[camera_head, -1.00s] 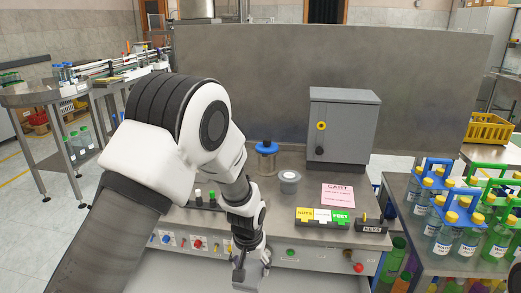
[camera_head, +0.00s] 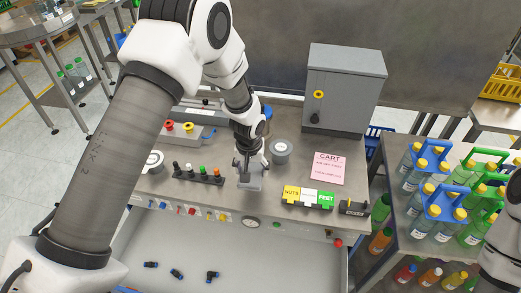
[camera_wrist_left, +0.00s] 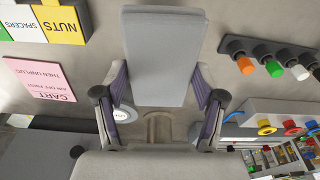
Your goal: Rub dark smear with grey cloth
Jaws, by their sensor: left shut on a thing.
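My left gripper (camera_head: 249,168) is shut on the grey cloth (camera_head: 250,184), which hangs from the fingers just over or on the bench top (camera_head: 225,203). In the left wrist view the cloth (camera_wrist_left: 163,58) shows as a flat light-grey piece between the two fingers. A brownish mark (camera_wrist_left: 158,127) shows on the bench between the fingers; I cannot tell whether it is the dark smear. No other dark smear shows clearly; the cloth and arm hide part of the bench. My right gripper is not in view.
A grey cabinet (camera_head: 345,88) stands at the back right. A round grey pot (camera_head: 281,151), a pink card (camera_head: 329,168) and labelled blocks (camera_head: 308,196) lie right of the cloth. A rack of coloured knobs (camera_head: 198,174) is to its left. An open drawer (camera_head: 240,265) is in front.

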